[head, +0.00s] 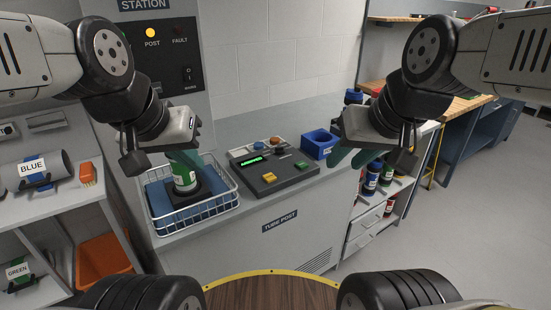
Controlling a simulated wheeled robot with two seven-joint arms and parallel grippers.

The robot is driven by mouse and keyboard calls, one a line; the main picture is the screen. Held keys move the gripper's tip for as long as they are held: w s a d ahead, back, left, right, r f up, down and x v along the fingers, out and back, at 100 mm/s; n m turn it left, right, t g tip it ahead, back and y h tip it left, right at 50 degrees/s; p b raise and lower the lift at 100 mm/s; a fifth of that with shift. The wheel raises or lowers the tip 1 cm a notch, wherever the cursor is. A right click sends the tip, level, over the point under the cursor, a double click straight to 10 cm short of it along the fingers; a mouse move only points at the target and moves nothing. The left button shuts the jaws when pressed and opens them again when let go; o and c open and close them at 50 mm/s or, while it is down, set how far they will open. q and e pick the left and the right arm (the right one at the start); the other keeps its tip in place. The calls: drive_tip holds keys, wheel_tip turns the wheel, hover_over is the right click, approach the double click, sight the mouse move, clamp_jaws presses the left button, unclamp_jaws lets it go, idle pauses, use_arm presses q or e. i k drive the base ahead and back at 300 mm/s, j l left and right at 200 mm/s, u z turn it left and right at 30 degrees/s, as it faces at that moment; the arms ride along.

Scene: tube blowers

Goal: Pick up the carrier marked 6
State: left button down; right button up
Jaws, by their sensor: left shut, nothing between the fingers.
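A green carrier (184,181) with a white band stands upright in a black holder in the wire basket (222,208) on the tube post counter. Any number on it is too small to read. My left gripper (186,158) is just above it, fingers pointing down, shut and empty; its fingers partly hide the carrier's top. Several other carriers, among them a blue one (371,180), stand on the rack at right, and I cannot read a 6 on any. My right gripper (347,157) hangs in front of that rack, and its finger gap is unclear.
A control panel (272,173) with coloured buttons and a lit green display sits right of the basket. A blue bin (319,144) stands behind it. A shelf at left holds a grey cylinder labelled BLUE (50,171) and an orange bin (103,262). The floor at right is clear.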

sight(186, 185)
drive_tip(key=u, duration=0.85)
